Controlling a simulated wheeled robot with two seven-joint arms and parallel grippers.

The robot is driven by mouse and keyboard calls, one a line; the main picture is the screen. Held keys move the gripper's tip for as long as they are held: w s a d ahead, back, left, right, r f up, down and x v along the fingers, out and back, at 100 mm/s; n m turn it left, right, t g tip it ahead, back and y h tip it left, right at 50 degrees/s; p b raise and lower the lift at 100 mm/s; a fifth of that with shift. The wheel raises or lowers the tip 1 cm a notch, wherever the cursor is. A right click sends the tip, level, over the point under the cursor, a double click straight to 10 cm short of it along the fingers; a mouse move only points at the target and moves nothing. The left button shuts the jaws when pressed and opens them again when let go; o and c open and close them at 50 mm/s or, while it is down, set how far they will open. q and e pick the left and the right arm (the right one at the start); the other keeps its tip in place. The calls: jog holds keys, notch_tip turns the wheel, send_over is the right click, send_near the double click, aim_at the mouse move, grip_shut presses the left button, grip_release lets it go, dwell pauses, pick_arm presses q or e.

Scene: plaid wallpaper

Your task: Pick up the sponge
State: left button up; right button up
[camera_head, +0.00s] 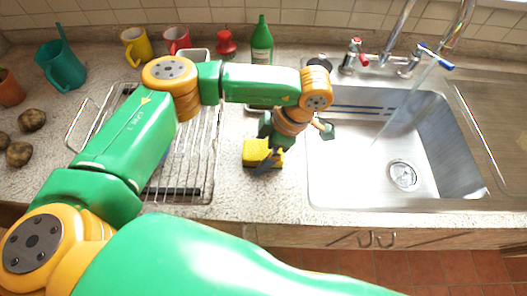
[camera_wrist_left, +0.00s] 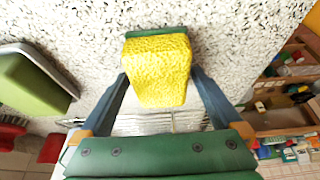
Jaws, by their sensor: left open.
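The sponge (camera_head: 257,151) is yellow and sits on the speckled counter between the dish rack and the sink. In the left wrist view the sponge (camera_wrist_left: 158,68) shows its yellow face and a green layer along its far edge. My left gripper (camera_head: 268,160) is over the sponge, and in the left wrist view its two dark fingers (camera_wrist_left: 160,75) are spread, one on each side of it. Gaps seem small; I cannot tell whether a finger touches it. My right gripper is not in view.
A metal dish rack (camera_head: 208,150) stands left of the sponge. The steel sink (camera_head: 425,130) with running water is to the right. A green bottle (camera_head: 262,45), a red mug (camera_head: 176,40), a yellow mug (camera_head: 136,47) and a teal pitcher (camera_head: 60,66) stand at the back.

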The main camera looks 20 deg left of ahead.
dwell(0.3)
pick_arm(q)
jog(key=c, duration=1.3)
